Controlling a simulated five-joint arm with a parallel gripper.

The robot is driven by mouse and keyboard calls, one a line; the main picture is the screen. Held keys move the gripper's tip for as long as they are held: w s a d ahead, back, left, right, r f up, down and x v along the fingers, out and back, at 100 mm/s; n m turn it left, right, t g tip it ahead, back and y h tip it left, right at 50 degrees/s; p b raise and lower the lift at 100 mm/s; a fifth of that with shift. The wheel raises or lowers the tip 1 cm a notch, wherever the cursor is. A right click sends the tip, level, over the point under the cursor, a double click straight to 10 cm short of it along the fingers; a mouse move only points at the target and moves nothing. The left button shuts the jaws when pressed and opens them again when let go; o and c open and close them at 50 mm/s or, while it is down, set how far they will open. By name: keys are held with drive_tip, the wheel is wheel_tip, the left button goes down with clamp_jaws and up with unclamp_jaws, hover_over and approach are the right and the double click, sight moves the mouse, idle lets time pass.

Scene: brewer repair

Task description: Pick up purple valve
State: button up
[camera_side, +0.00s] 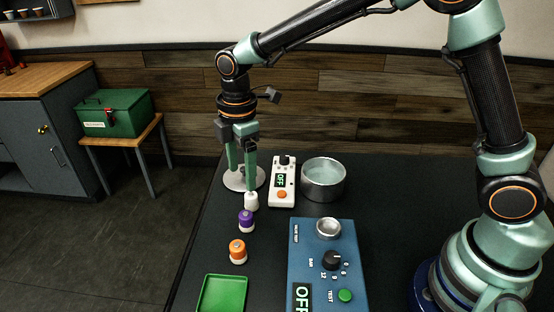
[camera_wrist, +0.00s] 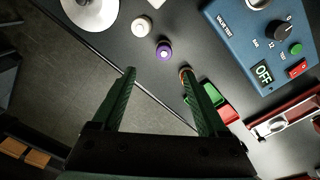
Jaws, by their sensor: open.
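The purple valve (camera_side: 246,221) has a white base and stands upright on the dark table, between a white valve (camera_side: 251,201) and an orange valve (camera_side: 237,252). In the wrist view the purple valve (camera_wrist: 164,51) appears just beyond the fingertips, between their lines. My gripper (camera_side: 241,180) points down, open and empty, above the table's left side. In the wrist view its green fingers (camera_wrist: 159,74) are spread wide. In the side view, one fingertip overlaps the white valve's top; contact cannot be told. The right finger partly hides the orange valve in the wrist view.
A blue test box (camera_side: 328,262) stands right of the valves. A white handheld meter (camera_side: 283,182), a metal bowl (camera_side: 323,181) and a round silver plate (camera_side: 236,181) lie behind. A green tray (camera_side: 222,294) is in front. The table's left edge is close to the valves.

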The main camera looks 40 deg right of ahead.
sight(246, 214)
drive_tip(key=shift+n, duration=0.4)
drive_tip(key=f, duration=0.5)
drive_tip(key=a+f, duration=0.1)
drive_tip(key=f, duration=0.2)
drive_tip(key=shift+s+d+f, duration=0.15)
drive_tip(key=shift+f, duration=1.2)
drive_tip(key=shift+s+d+f, duration=0.1)
drive_tip(key=shift+d+f, duration=0.05)
drive_tip(key=shift+f, duration=1.2)
clamp_jaws()
